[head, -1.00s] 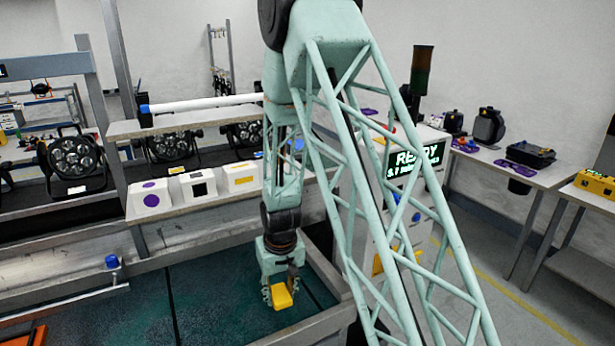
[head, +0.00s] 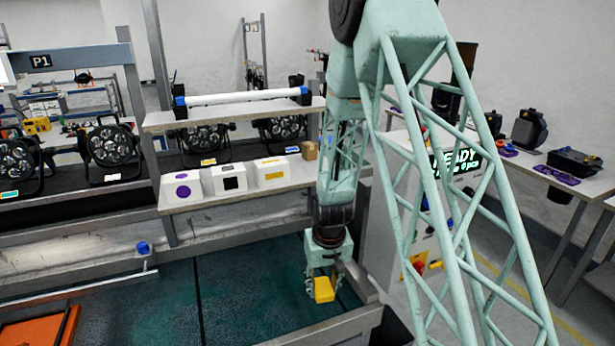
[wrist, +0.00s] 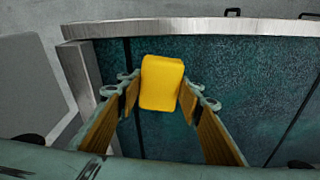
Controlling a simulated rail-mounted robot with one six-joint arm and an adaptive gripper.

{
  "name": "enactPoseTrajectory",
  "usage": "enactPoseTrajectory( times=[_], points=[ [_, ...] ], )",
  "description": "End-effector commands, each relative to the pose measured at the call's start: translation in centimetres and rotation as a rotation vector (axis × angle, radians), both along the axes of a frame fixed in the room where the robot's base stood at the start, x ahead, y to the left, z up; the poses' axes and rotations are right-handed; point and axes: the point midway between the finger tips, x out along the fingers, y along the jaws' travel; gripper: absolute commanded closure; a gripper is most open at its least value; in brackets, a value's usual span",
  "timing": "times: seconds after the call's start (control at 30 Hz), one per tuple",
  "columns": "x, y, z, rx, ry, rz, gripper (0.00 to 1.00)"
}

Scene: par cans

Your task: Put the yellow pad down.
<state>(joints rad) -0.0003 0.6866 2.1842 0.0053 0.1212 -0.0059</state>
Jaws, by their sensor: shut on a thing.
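The yellow pad (head: 324,290) is a small block with rounded edges. My gripper (head: 316,284) is shut on it and points down over the dark green surface at the front. In the wrist view the pad (wrist: 162,83) sits between the tips of my two fingers, whose inner faces are tan. The green surface (wrist: 225,90) shows behind the pad. I cannot tell how high the pad is above that surface.
A grey metal rim (head: 330,328) edges the green surface (head: 240,300), which is mostly clear. An orange tray (head: 35,330) lies at the lower left. Three white boxes (head: 181,191) with coloured marks stand on the shelf behind. Several par cans (head: 112,148) stand behind them.

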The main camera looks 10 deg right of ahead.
Motion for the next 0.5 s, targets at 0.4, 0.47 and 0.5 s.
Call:
enactPoseTrajectory(
  times=[0.4,0.47,0.5],
  points=[
    [1.7,0.6,5.4,-0.001,-0.003,0.023,0.76],
    [2.1,0.8,6.8,-0.001,-0.003,0.029,0.76],
    [2.3,0.9,7.7,-0.002,-0.004,0.033,0.76]
  ],
)
